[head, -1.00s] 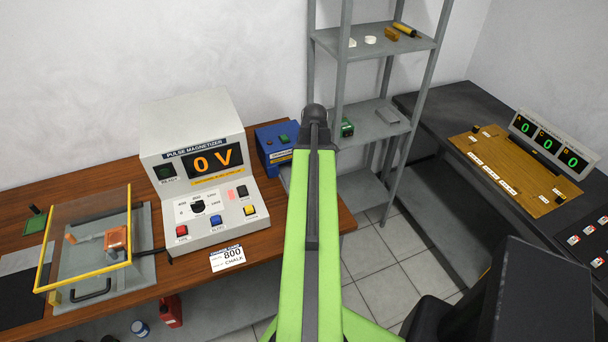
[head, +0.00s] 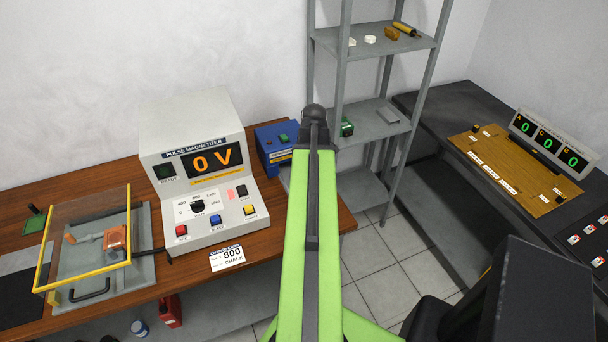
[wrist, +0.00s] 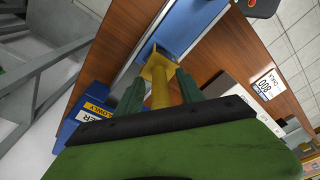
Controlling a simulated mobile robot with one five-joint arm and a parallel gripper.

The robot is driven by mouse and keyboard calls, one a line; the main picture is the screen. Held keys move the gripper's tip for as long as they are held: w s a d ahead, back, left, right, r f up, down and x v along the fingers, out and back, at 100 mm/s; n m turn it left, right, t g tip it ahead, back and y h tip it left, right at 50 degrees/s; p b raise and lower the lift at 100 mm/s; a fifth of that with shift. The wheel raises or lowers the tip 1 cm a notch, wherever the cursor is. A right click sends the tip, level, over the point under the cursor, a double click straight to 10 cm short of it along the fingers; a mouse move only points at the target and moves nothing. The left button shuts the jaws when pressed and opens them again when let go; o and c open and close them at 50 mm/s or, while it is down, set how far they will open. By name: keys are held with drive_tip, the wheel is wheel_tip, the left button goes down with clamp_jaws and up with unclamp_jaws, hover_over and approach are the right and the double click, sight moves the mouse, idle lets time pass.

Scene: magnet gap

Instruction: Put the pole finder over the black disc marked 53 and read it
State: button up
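In the wrist view, my gripper (wrist: 160,95) has its two dark green fingers on either side of a yellow tool with a stem (wrist: 159,92) and a wider, square-looking far end. It appears shut on this tool. I cannot tell whether the tool is the pole finder. The tool's far end shows against a blue surface (wrist: 190,22); whether they touch is unclear. No black disc marked 53 can be made out in either view. In the head view my green arm hides the middle, and my gripper is not visible there.
The pulse magnetizer (head: 195,150) reads 0 V on the wooden bench, beside a blue box (head: 275,142) and an 800 CHALK card (head: 227,258). A yellow-edged clear cover (head: 90,235) stands left. Grey shelves (head: 375,125) and a dark bench with a wooden board (head: 515,170) are right.

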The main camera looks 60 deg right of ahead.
wheel_tip(320, 180, up, 17)
drive_tip(key=s+p, duration=0.2)
drive_tip(key=p, duration=1.5)
drive_tip(key=shift+d+r, duration=0.2)
drive_tip(key=shift+d, duration=0.1)
drive_tip(key=shift+f, duration=0.1)
drive_tip(key=shift+s, duration=0.1)
